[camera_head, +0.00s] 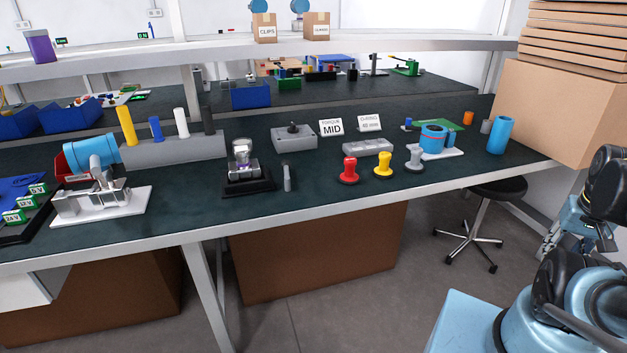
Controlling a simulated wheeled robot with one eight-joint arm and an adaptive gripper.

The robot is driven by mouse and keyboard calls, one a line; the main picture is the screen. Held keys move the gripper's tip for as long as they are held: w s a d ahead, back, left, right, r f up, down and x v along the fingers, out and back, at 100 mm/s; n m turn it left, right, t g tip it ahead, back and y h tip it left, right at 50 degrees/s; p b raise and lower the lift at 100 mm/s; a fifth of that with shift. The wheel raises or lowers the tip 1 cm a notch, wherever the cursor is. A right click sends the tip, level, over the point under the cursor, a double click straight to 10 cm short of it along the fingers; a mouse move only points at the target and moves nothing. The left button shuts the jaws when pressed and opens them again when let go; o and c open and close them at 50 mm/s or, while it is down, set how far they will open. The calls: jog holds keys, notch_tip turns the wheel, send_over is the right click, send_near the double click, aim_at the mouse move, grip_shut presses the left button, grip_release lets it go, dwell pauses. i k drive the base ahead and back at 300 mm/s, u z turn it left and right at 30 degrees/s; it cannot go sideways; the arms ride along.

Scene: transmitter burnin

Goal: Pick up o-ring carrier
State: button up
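A sign reading O-RING 40 mm (369,123) stands on the dark bench top. In front of it lies a low grey tray with compartments (368,148). Three flanged spool-like pieces stand upright near it: red (348,170), yellow (383,164) and grey (414,160). No piece is labelled as the o-ring carrier, so I cannot tell for certain which one it is. Parts of my own arm show at the lower right, away from the bench. I cannot make out my gripper's fingers there, and nothing on the bench is touched by my arm.
A grey box with a dark knob (293,138) and a TORQUE MID sign (331,127) stand left of the tray. A blue cylinder (500,135) is at the bench's right end. A black stool (497,188) and stacked cardboard boxes (563,110) are at right.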

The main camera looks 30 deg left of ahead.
aim_at(349, 178)
jog(key=u, duration=1.65)
jog(key=i, duration=0.5)
